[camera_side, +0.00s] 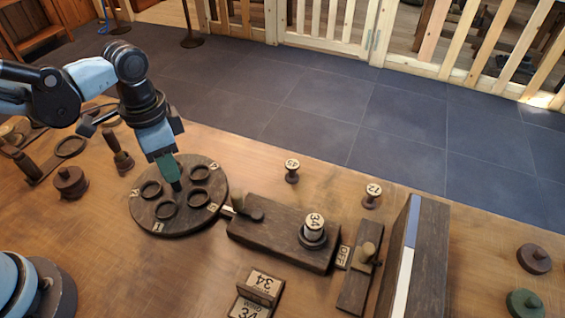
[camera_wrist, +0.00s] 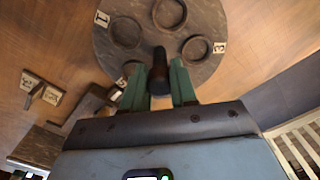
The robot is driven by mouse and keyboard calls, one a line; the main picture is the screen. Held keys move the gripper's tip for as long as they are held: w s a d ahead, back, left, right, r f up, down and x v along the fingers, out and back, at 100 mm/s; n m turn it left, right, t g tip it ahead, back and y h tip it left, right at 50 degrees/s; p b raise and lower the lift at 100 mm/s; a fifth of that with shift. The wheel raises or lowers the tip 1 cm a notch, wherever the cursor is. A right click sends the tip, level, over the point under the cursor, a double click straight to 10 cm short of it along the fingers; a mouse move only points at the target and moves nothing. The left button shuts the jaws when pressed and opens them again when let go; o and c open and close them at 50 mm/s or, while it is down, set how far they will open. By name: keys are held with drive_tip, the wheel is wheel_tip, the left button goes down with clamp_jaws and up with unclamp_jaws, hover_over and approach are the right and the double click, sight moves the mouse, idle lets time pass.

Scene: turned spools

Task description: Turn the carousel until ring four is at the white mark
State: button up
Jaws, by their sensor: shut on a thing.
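The round dark wooden carousel (camera_side: 180,218) bears several rings with pale number tiles at its rim. Tile one (camera_side: 160,228) is at the front, and in the wrist view tile three (camera_wrist: 219,47) is at the right.
Right of the carousel is a dark wooden block (camera_side: 275,235) with a numbered spool (camera_side: 314,227). Two smaller spools (camera_side: 292,170) (camera_side: 372,195) stand behind. A tall dark board (camera_side: 415,260) is farther right; a turned pot (camera_side: 70,182) stands left.

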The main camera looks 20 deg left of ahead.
drive_tip(key=m, duration=0.6)
drive_tip(key=shift+m, duration=0.4)
drive_tip(key=m, duration=0.6)
drive_tip(key=shift+m, duration=0.3)
drive_tip(key=o, duration=0.9)
drive_tip(key=shift+r, duration=3.5)
drive_tip(key=shift+c, duration=0.2)
clamp_jaws()
